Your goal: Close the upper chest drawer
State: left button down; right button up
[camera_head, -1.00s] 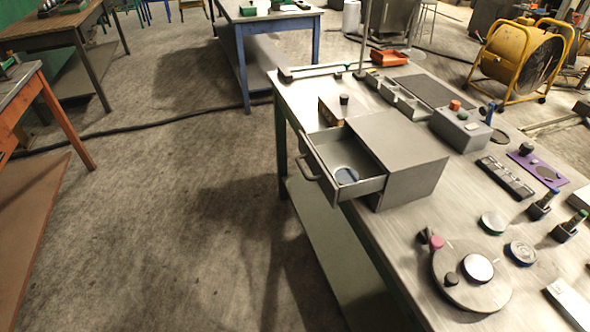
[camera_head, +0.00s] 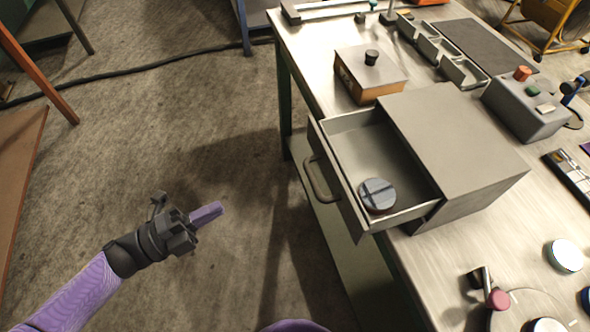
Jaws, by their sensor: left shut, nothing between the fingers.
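A grey metal chest (camera_head: 455,140) stands on the workbench. Its upper drawer (camera_head: 345,146) is pulled out to the left, past the bench edge, with a dark handle (camera_head: 320,180) on its front. A round grey-blue disc (camera_head: 377,195) lies inside the drawer. My left gripper (camera_head: 208,213) is over the floor, left of the drawer handle and apart from it, pointing right. It is shut and empty. My right gripper is not in view. Whether the chest has a lower drawer is hidden.
A wooden-sided box with a black knob (camera_head: 371,72) stands behind the drawer on the bench. A grey control box (camera_head: 527,105) is right of the chest. Round discs and a pink knob (camera_head: 498,299) lie at the near right. Floor left of the bench is open.

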pick_arm(q)
notch_tip(320, 180, up, 2)
jog(key=s+d+r+m+g+h, duration=0.1)
jog(key=s+m+g+h, duration=0.1)
jog(key=m+g, duration=0.2)
jog(key=p, duration=0.1)
send_near(364, 174)
notch_tip(364, 174, up, 4)
jog(key=s+a, duration=0.1)
jog(key=a, duration=0.1)
jog(key=shift+s+a+f+t, duration=0.15)
jog(key=shift+t, duration=0.15)
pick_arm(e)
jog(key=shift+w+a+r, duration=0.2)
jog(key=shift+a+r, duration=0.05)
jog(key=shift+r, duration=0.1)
